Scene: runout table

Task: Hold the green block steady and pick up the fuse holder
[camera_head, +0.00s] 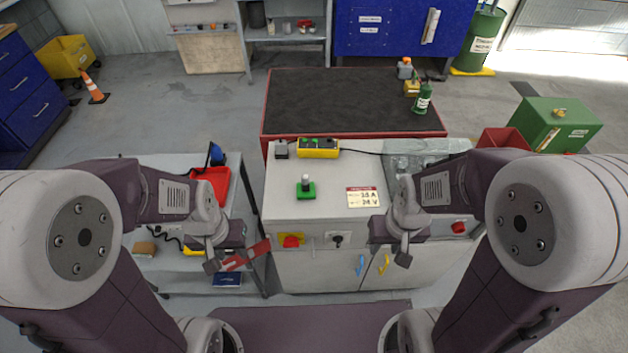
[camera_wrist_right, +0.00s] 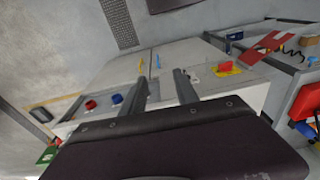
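The green block (camera_head: 305,193) sits on the light grey cabinet top (camera_head: 330,207). A small upright piece with a pale top, seemingly the fuse holder (camera_head: 305,179), stands on the block's middle. My left gripper (camera_head: 230,260) is at the cabinet's left front, lower in the picture than the block and apart from it. My right gripper (camera_head: 389,254) is in front of the cabinet, right of the block. In the right wrist view its two fingers (camera_wrist_right: 163,90) are spread and empty. The block does not show there.
A label plate (camera_head: 363,197) lies right of the block. A yellow box (camera_head: 318,148) and a small grey part (camera_head: 281,149) stand at the back edge. A red tray (camera_head: 212,181) is left.

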